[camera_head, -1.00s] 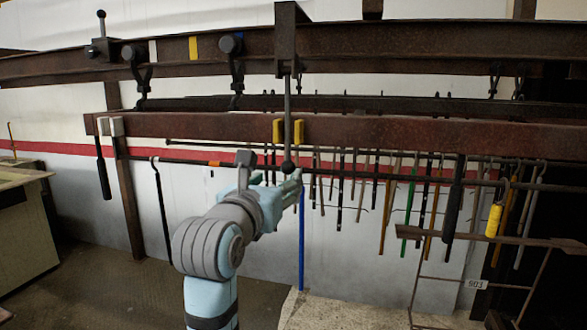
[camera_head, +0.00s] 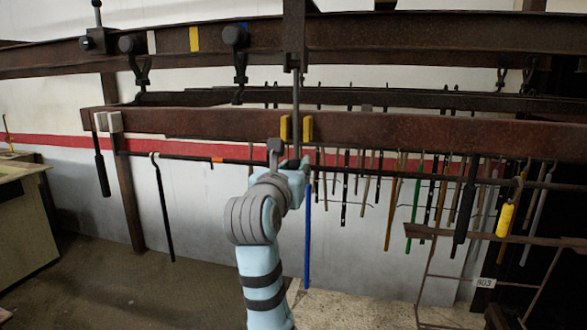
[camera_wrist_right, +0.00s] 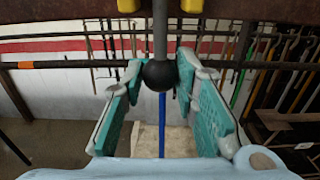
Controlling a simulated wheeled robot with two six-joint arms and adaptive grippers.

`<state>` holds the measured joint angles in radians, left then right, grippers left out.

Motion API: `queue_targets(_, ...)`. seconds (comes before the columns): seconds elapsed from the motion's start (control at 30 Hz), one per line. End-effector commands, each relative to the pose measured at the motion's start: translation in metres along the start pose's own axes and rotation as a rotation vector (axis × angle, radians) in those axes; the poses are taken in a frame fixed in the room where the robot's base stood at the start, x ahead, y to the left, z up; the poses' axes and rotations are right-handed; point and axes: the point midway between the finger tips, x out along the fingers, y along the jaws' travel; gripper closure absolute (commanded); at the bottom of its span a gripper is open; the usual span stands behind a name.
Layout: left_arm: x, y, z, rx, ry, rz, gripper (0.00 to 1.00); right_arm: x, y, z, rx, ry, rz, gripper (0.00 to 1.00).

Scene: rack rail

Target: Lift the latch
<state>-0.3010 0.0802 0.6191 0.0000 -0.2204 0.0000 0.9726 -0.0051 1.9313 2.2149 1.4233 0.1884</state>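A grey vertical rod (camera_head: 297,105) hangs from a bracket on the upper rusty rail, passing between two yellow blocks on the lower rail. I take it to be the latch's handle. Its black ball end (camera_wrist_right: 158,74) shows in the right wrist view. My right gripper (camera_head: 296,166) is raised at the rod's lower end. In the right wrist view its teal-padded fingers (camera_wrist_right: 160,75) stand apart, one on each side of the ball. I cannot tell whether they touch it. My gripper hides the ball in the head view. My left gripper is not in view.
The lower rusty beam (camera_head: 400,132) crosses just above my right gripper, with yellow blocks (camera_head: 307,128) on it. Several hanging tools (camera_head: 413,205) line the right side behind. A black hook rod (camera_head: 163,210) hangs to the left. Open floor lies below left.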

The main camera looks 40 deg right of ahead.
Motion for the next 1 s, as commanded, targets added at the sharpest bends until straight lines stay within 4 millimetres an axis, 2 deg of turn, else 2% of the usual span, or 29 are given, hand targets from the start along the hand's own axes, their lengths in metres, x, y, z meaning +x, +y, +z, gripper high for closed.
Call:
queue_targets(0.47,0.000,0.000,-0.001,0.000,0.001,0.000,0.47,-0.002,0.002,0.000,-0.001,0.002,0.001,0.88)
queue_targets(0.73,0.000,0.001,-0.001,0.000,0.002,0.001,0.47,-0.036,0.003,0.003,0.002,0.002,0.004,0.88)
queue_targets(1.0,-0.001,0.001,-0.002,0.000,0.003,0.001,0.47,-0.054,0.003,0.008,0.001,0.001,0.004,0.88)
